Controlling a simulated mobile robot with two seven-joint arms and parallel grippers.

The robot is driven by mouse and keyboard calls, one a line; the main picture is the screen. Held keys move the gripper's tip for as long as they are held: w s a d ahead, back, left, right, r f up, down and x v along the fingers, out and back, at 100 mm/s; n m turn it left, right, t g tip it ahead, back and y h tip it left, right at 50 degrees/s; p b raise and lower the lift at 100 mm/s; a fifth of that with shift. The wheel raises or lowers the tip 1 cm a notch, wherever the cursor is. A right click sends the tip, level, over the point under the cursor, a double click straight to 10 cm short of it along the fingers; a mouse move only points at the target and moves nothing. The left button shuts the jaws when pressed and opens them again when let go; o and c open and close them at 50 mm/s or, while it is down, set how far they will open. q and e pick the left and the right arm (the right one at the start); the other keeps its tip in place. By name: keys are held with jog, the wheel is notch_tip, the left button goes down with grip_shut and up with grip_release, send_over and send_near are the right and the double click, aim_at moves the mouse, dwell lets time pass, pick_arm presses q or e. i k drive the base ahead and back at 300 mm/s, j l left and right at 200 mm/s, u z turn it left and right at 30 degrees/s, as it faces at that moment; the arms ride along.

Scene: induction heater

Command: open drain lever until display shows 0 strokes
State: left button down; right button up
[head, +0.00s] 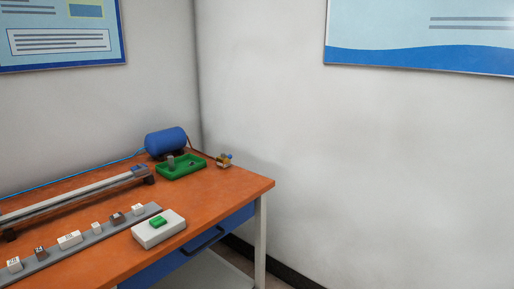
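No display with a readable stroke count shows. Neither of my grippers is in view.
An orange table (225,190) fills the lower left. On it are a green tray (180,173), a long metal tube (75,195), a grey rail (85,240) with several small blocks, and a white box (145,236) with a green top piece (158,222). The table's right end is clear.

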aim_at(223, 155)
jog(key=i+l+z, duration=0.15)
jog(key=i+z, duration=0.2)
jog(key=i, duration=0.15)
jog(key=i+z, duration=0.4)
jog(key=i+l, duration=0.05)
jog(key=i, duration=0.1)
